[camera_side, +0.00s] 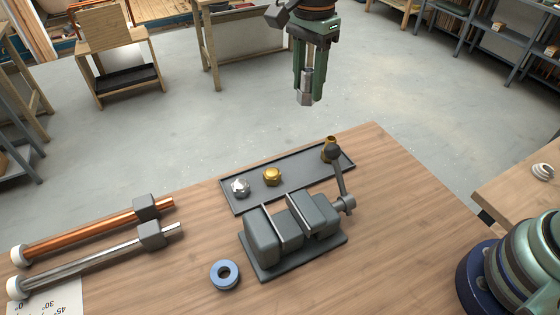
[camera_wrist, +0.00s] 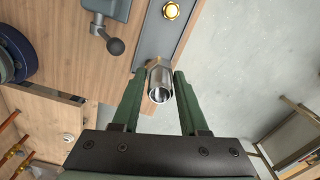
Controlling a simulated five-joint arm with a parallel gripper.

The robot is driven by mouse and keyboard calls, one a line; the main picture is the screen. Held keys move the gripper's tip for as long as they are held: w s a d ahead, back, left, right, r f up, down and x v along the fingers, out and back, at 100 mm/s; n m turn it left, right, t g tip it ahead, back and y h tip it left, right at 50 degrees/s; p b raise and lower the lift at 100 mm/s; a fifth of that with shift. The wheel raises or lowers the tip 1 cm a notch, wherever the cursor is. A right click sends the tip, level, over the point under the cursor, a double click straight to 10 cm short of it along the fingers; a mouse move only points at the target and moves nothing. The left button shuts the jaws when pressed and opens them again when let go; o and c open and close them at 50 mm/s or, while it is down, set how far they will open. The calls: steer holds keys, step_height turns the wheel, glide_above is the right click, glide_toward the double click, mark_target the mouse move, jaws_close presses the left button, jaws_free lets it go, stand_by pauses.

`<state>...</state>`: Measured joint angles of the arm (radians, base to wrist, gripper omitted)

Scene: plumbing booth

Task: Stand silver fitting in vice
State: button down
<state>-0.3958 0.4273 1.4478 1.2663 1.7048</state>
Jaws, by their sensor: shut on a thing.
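My gripper (camera_side: 307,98) is shut on a silver fitting (camera_side: 306,90), a cylinder with a hex-shaped lower end. It is held about upright, high above the far side of the workbench. In the wrist view the fitting (camera_wrist: 159,82) sits between the two green fingers, with its round open end showing. The grey vice (camera_side: 262,240) stands on the bench, well below and nearer the camera than the gripper. Its jaws are apart, with an empty gap between them. The vice's lever (camera_side: 341,180) rises at its right end.
Behind the vice, a dark tray (camera_side: 228,201) holds a silver nut-like piece (camera_side: 240,187), a gold one (camera_side: 272,176) and a brass piece (camera_side: 328,150). A blue ring (camera_side: 225,274) lies in front. Copper (camera_side: 95,230) and silver (camera_side: 90,265) pipes lie left.

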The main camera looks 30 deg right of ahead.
steer(key=shift+s+a+r, duration=0.15)
steer(key=shift+a+r, duration=0.05)
steer(key=shift+r, duration=0.1)
steer(key=s+a+f, duration=0.3)
steer(key=s+a, duration=0.3)
steer(key=s, duration=0.1)
steer(key=s+a+f, duration=0.3)
steer(key=s+a, duration=0.3)
steer(key=s, duration=0.1)
steer(key=shift+s+d+f, duration=0.1)
steer(key=shift+s+f, duration=0.05)
steer(key=shift+f, duration=1.65)
steer(key=shift+s+d+f, duration=0.1)
steer(key=shift+f, duration=1.65)
jaws_free()
